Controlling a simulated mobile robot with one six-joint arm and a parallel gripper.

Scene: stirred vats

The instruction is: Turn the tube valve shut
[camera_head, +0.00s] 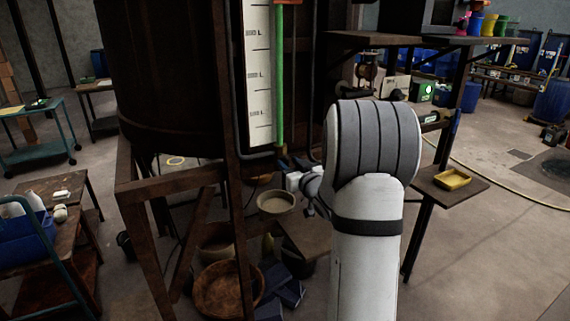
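The green level tube (281,85) runs upright beside a white scale board (258,75) on the front of the big dark vat (165,75). Its lower end meets a pipe just above my gripper. The tube valve is around there, but it is too small and too covered to make out its handle or its position. My gripper (288,167) is at the foot of the tube, reaching in from the right. My white and grey arm hides part of this area. I cannot tell whether the fingers touch the valve or whether they are open.
A rusty frame (137,190) carries the vat. A pale bowl (276,202) is just below my gripper, with a wooden basin (228,289) on the floor beneath. A yellow tray (453,179) sits on a shelf at right. A cluttered bench (75,222) stands at left. Floor at right is mostly clear.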

